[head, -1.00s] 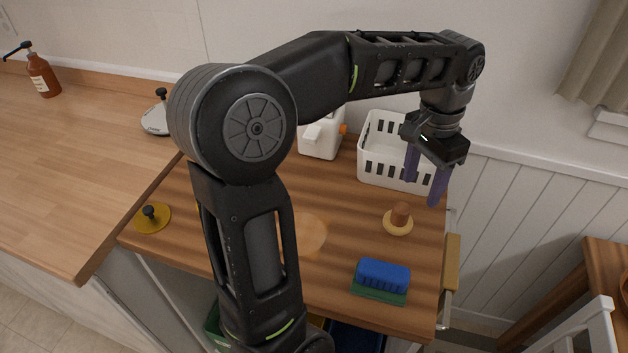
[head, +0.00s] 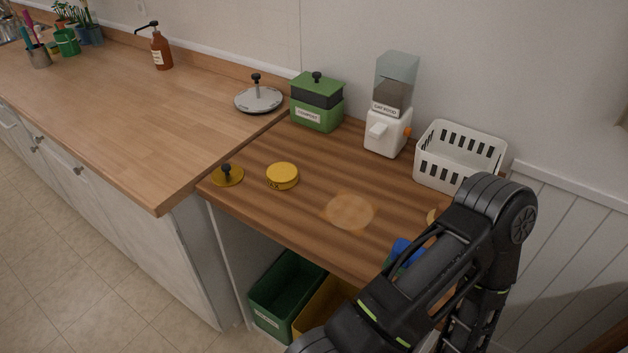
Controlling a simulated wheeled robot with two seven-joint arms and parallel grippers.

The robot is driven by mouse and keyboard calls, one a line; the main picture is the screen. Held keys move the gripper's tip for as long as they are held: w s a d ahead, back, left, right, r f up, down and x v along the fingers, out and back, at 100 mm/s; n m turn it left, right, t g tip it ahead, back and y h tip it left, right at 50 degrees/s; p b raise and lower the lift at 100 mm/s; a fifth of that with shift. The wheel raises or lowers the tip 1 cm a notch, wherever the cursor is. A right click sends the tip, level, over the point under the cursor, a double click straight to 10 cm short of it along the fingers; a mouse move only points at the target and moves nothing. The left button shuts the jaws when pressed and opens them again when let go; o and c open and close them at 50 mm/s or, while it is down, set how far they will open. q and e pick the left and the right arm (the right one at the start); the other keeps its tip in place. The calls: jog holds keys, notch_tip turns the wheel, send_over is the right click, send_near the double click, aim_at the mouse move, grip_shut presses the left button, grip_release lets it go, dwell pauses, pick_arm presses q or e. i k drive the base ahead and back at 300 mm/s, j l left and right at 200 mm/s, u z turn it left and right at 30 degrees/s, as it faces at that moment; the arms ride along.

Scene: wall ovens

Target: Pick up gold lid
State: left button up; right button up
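The gold lid (head: 226,177) is a flat, round disc with a dark knob. It lies knob up near the left front corner of the wooden counter (head: 290,222). A round yellow tin (head: 282,177) sits just to its right. One of my arms fills the lower right of the head view, well to the right of the lid. The arm's gripper does not show, and no other gripper is in view. Nothing touches or covers the lid.
A green compost box (head: 317,104), a cat food dispenser (head: 386,130) and a white basket (head: 450,174) stand along the back. A blue sponge or brush (head: 402,250) is partly hidden by my arm. A silver lid (head: 259,99) lies on the higher counter. Green (head: 284,298) and yellow bins stand below.

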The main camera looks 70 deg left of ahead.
aim_at(226, 175)
jog(key=u, duration=2.25)
jog(key=i+j, duration=0.1)
jog(key=j, duration=0.15)
jog(key=i+j, duration=0.15)
jog(key=j, duration=0.15)
jog(key=i+j, duration=0.1)
jog(key=j, duration=0.15)
